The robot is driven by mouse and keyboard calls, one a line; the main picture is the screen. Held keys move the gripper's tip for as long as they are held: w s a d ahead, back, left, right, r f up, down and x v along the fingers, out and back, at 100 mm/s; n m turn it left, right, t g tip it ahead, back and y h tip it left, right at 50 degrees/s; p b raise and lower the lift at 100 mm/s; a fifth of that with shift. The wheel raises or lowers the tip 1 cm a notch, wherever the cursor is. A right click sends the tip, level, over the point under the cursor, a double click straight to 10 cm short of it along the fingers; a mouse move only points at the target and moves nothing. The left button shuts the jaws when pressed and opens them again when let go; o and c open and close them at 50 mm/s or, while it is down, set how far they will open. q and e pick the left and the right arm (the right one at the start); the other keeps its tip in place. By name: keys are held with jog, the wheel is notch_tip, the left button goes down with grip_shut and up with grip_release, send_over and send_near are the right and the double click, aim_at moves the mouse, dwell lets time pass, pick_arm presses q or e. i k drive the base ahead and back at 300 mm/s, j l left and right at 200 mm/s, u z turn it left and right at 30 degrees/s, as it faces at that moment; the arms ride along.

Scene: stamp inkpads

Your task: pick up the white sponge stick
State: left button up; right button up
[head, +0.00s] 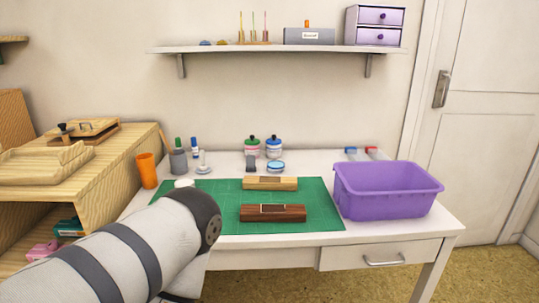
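A small white upright item (203,163) stands near the back left of the white table, just right of the grey bottle. It may be the white sponge stick, but it is too small to be sure. A low round white thing (184,183) lies in front of it, close above my arm in the picture. My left arm comes in from the lower left and covers the table's front left corner. Its gripper does not show. My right arm and gripper are not in view.
A green mat (325,215) holds a light wooden block (269,183) and a dark one (272,213). A purple bin (388,207) stands right. An orange cup (147,170), a grey bottle (178,162) and several jars (273,148) stand left and behind. A shelf (275,48) hangs above.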

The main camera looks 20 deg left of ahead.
aim_at(203, 167)
jog(key=u, duration=1.8)
